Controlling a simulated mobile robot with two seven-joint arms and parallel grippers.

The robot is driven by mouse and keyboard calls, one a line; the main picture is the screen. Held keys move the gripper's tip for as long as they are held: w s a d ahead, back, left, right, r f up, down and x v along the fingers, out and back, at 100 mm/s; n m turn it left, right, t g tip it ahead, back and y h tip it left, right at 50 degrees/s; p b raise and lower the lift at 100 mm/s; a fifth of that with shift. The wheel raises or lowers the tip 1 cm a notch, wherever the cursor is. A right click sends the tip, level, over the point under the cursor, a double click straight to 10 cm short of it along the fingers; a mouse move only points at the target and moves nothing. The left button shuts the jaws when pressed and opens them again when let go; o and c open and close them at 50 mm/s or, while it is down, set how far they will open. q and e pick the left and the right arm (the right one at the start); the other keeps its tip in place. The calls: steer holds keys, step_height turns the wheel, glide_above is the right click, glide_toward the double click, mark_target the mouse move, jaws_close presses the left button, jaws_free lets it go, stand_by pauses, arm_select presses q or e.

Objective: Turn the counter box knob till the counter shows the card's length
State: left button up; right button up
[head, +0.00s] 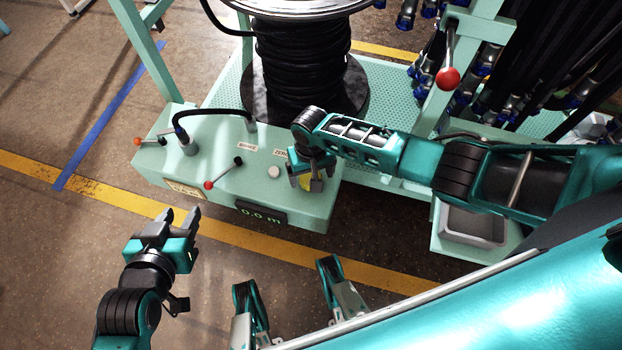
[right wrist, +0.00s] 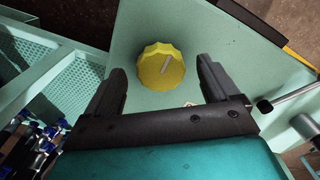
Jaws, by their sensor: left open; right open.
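The yellow scalloped knob (right wrist: 161,67) with a pale pointer line is on the pale green counter box top. My right gripper (right wrist: 163,82) is open above it, its fingers on either side and apart from the knob. In the head view the right gripper (head: 308,185) mostly hides the knob (head: 306,182). The counter display (head: 261,212) on the box front reads 0.0 m. A small cream card (head: 186,190) is on the box front, left of the display; its text is too small to read. My left gripper (head: 177,224) is open and empty in front of the box.
A hose reel (head: 300,62) stands behind. A grey tray (head: 474,226) is at right.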

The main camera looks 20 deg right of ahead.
steer(key=shift+f, duration=0.8)
steer(key=shift+c, duration=0.3)
steer(key=c, duration=1)
steer(key=shift+n, duration=0.3)
steer(key=n, duration=0.2)
steer(key=shift+n, duration=0.4)
steer(key=shift+d+n+p, duration=0.1)
steer(key=shift+n+p, duration=0.2)
steer(key=shift+n, duration=0.7)
steer(key=shift+w+n, duration=0.1)
steer(key=shift+n, duration=1.1)
